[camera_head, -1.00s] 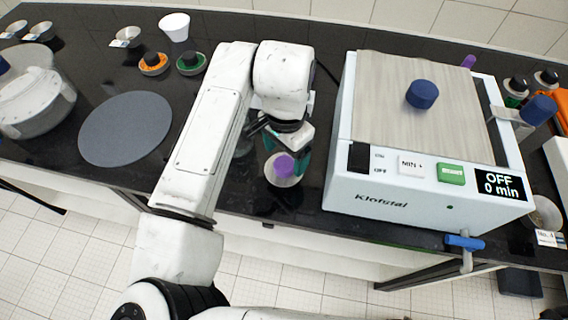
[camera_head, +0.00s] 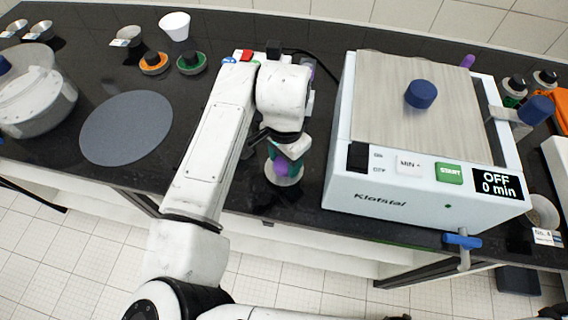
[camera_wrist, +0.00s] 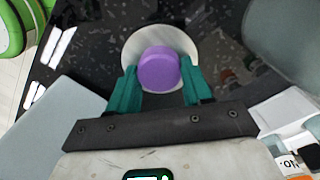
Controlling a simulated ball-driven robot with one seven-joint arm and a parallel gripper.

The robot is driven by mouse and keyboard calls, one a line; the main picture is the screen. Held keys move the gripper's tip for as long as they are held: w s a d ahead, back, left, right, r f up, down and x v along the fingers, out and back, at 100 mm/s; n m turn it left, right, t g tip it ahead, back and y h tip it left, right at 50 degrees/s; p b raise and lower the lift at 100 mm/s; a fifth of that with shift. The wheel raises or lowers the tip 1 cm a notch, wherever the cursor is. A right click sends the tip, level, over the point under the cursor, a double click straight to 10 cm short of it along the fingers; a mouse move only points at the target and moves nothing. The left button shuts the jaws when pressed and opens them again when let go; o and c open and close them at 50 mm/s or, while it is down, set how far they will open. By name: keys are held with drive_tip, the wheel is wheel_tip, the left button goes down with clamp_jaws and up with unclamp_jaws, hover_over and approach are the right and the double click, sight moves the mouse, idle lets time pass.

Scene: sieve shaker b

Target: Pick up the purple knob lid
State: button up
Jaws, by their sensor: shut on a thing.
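The purple knob lid is a pale round disc with a purple knob (camera_wrist: 158,69) on top. In the wrist view its pale disc (camera_wrist: 133,47) shows around the knob, over the black counter. My gripper (camera_wrist: 157,84) has its two teal fingers on either side of the purple knob and is shut on it. In the head view the lid (camera_head: 285,178) is below my gripper (camera_head: 284,157), left of the shaker machine. The fingers hide part of the knob there. I cannot tell whether the disc is touching the counter.
The white shaker machine (camera_head: 425,185) with blue knobs stands close on the right. A grey round disc (camera_head: 126,128) lies to the left. Orange (camera_head: 154,64) and green (camera_head: 191,63) ringed items and a white cup (camera_head: 175,27) stand at the back. The counter's front edge is near.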

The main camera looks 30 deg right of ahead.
drive_tip(key=shift+c, duration=1.2)
wheel_tip(320, 180, up, 10)
drive_tip(key=b, duration=0.1)
drive_tip(key=shift+r, duration=0.1)
